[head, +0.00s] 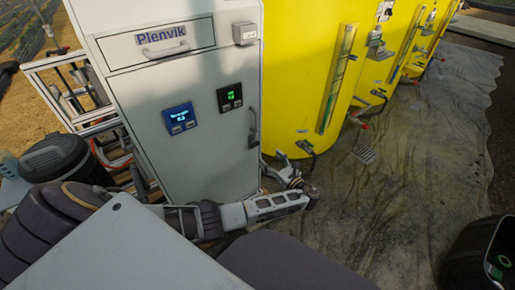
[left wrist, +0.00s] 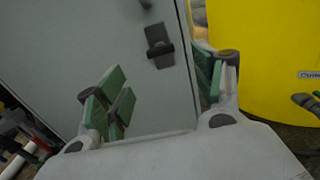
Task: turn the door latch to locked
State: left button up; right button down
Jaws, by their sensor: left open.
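The door latch (left wrist: 159,46) is a dark plate with a dark bar lying roughly across it, near the right edge of the grey cabinet door (left wrist: 90,45) in the left wrist view. The same door (head: 190,160) shows in the head view. My left gripper (left wrist: 160,84) is open, its green-padded fingers spread apart with nothing between them. The latch appears beyond the fingertips, between the two fingers and above their middle, with no contact visible. In the head view my left gripper (head: 279,169) is low by the door's right edge. My right gripper is out of view.
A grey door handle (head: 252,125) is on the door's right side. Yellow tanks (head: 300,75) with valves stand right of the cabinet (head: 110,20). A frame with pipes (head: 75,85) and a dark lidded bin (head: 55,155) are at left. The wet ground at right is open.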

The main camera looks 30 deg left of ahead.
aim_at(256, 145)
pick_arm(q)
jog(key=b+x, duration=0.1)
jog(key=x, duration=0.7)
jog(key=shift+w+a+f+b, duration=0.1)
jog(key=shift+w+a+b, duration=0.05)
jog(key=shift+a+b, duration=0.25)
jog(key=shift+w+a, duration=0.15)
jog(key=shift+a, duration=0.15)
jog(key=shift+w+a, duration=0.15)
jog(key=shift+a, duration=0.3)
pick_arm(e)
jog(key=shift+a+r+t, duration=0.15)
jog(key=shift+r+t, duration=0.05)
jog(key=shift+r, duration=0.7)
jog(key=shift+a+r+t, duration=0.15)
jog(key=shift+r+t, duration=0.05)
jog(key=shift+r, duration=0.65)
pick_arm(q)
jog(key=c, duration=1)
